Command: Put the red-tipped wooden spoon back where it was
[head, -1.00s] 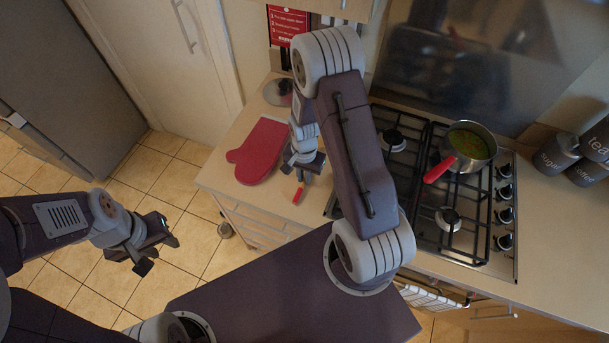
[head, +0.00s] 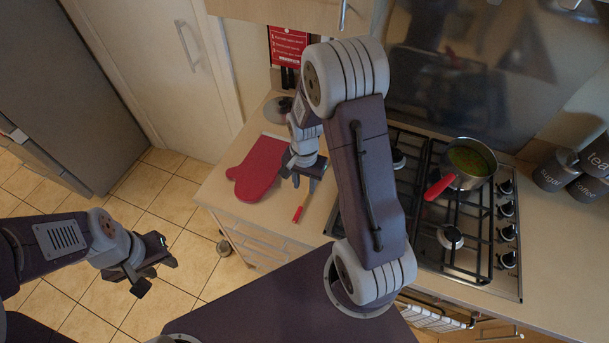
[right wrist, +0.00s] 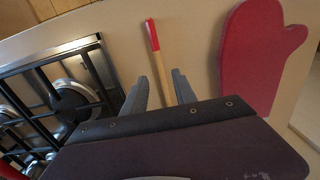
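The red-tipped wooden spoon (right wrist: 160,68) lies on the counter. Its red tip (head: 298,214) shows in the head view near the counter's front edge, left of the hob. In the right wrist view its wooden handle runs down between my right gripper's two fingers (right wrist: 160,92); its far end is hidden behind the gripper body. My right gripper (head: 300,183) is open over the counter, around or just above the handle; contact cannot be told. My left gripper (head: 155,274) is open and empty over the floor at left.
A red oven mitt (head: 257,168) lies left of the spoon. The hob (head: 470,250) is at right, with a red-handled pot (head: 468,163) of greenish food on it. Sugar, coffee and tea canisters (head: 556,170) stand at far right.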

